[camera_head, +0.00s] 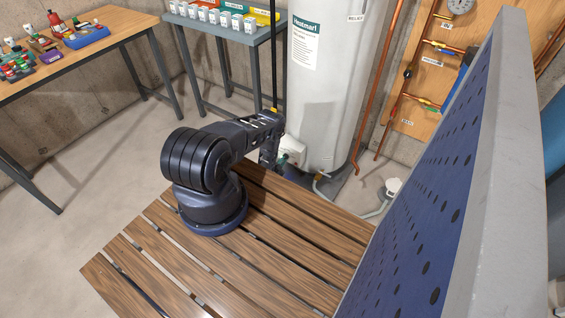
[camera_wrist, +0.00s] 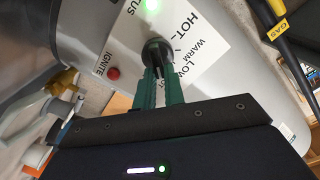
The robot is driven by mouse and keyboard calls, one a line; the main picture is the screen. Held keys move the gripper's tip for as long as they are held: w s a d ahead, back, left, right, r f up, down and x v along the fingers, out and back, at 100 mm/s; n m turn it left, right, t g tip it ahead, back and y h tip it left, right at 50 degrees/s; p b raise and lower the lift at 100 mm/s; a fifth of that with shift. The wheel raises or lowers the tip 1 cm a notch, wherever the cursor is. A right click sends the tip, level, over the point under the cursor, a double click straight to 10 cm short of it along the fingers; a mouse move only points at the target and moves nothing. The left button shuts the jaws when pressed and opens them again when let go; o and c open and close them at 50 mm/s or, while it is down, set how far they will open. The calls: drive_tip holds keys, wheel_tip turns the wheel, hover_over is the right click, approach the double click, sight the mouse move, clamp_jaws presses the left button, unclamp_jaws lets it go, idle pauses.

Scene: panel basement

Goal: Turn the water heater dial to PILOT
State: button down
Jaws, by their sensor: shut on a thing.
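The water heater (camera_head: 328,110) is a tall white cylinder beyond the slatted wooden platform. Its white control box (camera_head: 293,148) sits low on its front, and my arm reaches to it. In the wrist view the control panel (camera_wrist: 205,45) reads HOT, WARM and LOW, with another label partly hidden behind my finger. The dark dial (camera_wrist: 156,51) is between the tips of my gripper (camera_wrist: 158,68), whose green fingers are shut on it. Which mark the dial points to cannot be told. A red button (camera_wrist: 113,73) sits beside the IGNITE label, and a green light (camera_wrist: 152,5) is lit.
A dark pipe with a yellow GAS tag (camera_wrist: 277,30) runs close to the panel. Copper pipes (camera_head: 375,90) stand right of the heater. A blue perforated panel (camera_head: 430,190) rises at the right. Workbenches (camera_head: 90,55) stand behind at the left, with open floor before them.

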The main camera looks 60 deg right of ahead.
drive_tip(key=c, duration=1.5)
unclamp_jaws()
drive_tip(key=shift+a, duration=0.1)
drive_tip(key=a, duration=1)
drive_tip(key=shift+a, duration=0.3)
